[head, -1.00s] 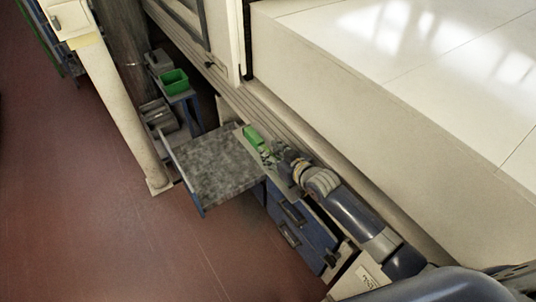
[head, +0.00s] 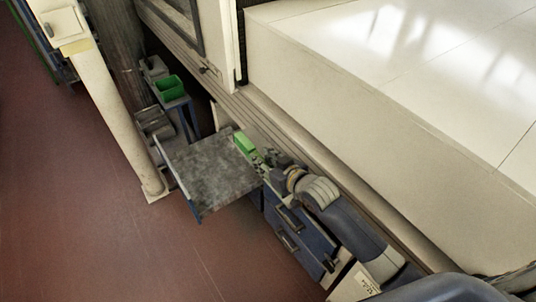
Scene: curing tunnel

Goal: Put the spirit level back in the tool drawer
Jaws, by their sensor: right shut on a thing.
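The tool drawer (head: 205,172) is pulled out of the blue drawer cabinet (head: 296,232); its speckled grey floor looks bare. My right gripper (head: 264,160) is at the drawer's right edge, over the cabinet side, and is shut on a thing. A short green block (head: 244,144) shows just beyond its fingertips; it looks like the end of the spirit level, but the rest is hidden by the gripper and too small to make out. My left gripper is not in view.
A cream post (head: 115,120) stands left of the drawer. Behind the drawer is a blue stand with a green bin (head: 169,87) and a grey bin (head: 153,122). A large cream machine housing (head: 350,140) runs along the right. The red floor at left is clear.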

